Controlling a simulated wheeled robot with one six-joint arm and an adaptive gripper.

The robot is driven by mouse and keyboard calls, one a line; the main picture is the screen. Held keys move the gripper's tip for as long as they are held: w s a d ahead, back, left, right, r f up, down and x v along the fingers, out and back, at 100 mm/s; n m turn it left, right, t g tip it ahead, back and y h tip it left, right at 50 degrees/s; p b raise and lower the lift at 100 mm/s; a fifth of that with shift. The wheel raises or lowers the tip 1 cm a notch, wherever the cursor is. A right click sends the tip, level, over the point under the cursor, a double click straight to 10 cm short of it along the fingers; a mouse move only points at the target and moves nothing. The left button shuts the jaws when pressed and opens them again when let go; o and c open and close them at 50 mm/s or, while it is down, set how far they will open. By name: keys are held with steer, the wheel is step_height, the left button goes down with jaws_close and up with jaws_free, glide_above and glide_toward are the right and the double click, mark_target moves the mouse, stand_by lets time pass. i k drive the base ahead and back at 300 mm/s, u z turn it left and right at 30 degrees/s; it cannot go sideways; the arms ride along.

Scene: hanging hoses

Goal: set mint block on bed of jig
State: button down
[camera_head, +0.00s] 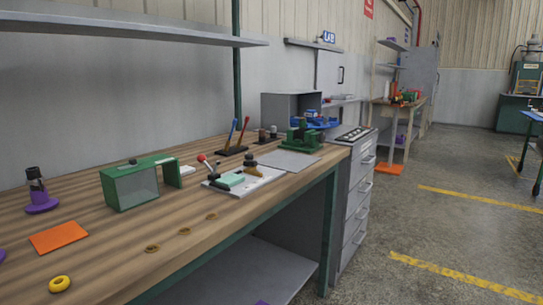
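A small mint block (229,182) lies at the front left part of a pale grey plate, which looks like the base of the jig (262,178), on the wooden workbench. A lever with a red knob (202,158) rises at the plate's left side. A dark and brass-coloured fitting (250,163) stands toward its back. The block overlaps the plate in this view; I cannot tell exactly which part of the jig it rests on. My gripper is not in view.
A green box-like frame (131,186) stands left of the jig. A purple-based stand (39,192), orange mat (58,236) and yellow ring (60,284) are farther left. A green vise (303,139) stands behind right. Bare bench lies in front, with small brass rings (184,231).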

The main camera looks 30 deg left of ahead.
mark_target(232, 180)
steer(key=u, duration=0.25)
steer(key=i, duration=0.9)
steer(key=u, duration=0.6)
